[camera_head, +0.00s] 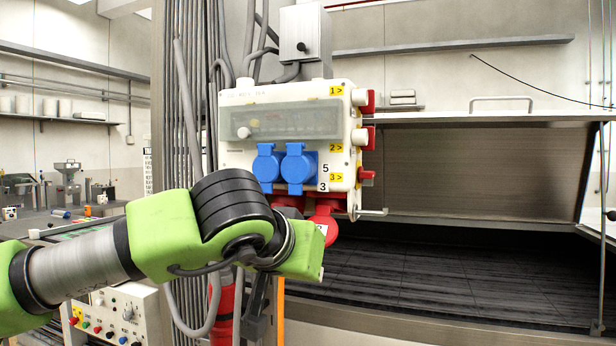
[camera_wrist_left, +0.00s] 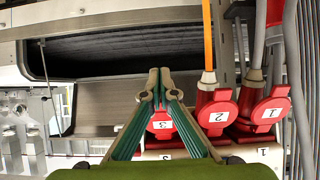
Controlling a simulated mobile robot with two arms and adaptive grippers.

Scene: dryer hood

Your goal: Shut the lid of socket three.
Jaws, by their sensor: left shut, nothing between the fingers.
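The red lid of socket three (camera_wrist_left: 161,121), marked 3, is partly hidden behind my fingers in the left wrist view. In the head view a round red lid (camera_head: 327,230) hangs below the right front of the socket box (camera_head: 232,158) and looks open. My left gripper (camera_wrist_left: 160,76) is shut and empty, its fingers in front of lid three in the wrist view; I cannot tell whether they touch it. In the head view my left wrist is just below the box, and the fingers are hidden. My right gripper is not in view.
Red socket two (camera_wrist_left: 216,116) holds a plug with an orange cable (camera_wrist_left: 208,40). Socket one (camera_wrist_left: 267,112) holds a plug with a grey cable, close beside it. Two blue socket lids (camera_head: 299,163) are on the box front. A dark dryer opening (camera_head: 450,270) lies to the right.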

